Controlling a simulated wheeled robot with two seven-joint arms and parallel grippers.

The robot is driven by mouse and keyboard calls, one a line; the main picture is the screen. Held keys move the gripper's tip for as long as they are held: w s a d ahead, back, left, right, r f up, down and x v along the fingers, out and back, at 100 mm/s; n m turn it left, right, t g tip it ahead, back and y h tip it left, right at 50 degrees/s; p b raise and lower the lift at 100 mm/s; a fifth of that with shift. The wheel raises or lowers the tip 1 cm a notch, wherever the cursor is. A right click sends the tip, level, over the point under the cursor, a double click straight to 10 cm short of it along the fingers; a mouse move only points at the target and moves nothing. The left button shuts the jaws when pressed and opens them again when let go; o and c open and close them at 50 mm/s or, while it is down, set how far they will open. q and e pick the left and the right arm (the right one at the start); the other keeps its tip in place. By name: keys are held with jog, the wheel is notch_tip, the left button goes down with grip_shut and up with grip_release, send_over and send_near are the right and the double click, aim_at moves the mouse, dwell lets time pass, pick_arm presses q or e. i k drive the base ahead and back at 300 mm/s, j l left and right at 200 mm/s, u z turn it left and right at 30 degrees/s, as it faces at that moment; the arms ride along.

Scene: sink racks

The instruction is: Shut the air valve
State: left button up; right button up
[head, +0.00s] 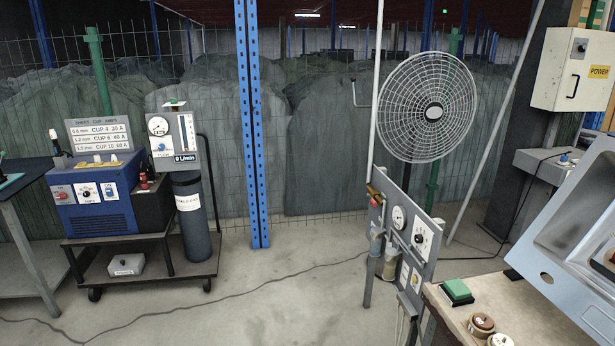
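A grey panel (411,258) on legs stands right of the middle, seen at an angle. It carries a round gauge (399,218), a dial with a dark knob (420,238) and bowl-like fittings on its left side. At its upper left corner is a brass-coloured valve with a red part (375,195). It looks like the air valve, but no readable label confirms this. The lever's exact angle is too small to tell. Neither of my grippers is in view.
A cart (150,262) at the left holds a blue welding machine (95,215) and a dark cylinder (191,222). A fan (425,107) stands behind the panel. A worktop (490,302) and grey sink (580,220) are at the right. Cables cross the mostly clear floor (285,290).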

aim_at(372, 201)
jog(key=i+j+z, duration=0.1)
jog(key=i+z, duration=0.15)
jog(key=i, duration=0.25)
jog(key=i+j+z, duration=0.25)
jog(key=i, duration=0.3)
jog(key=i+j+z, duration=0.25)
jog(key=i, duration=0.2)
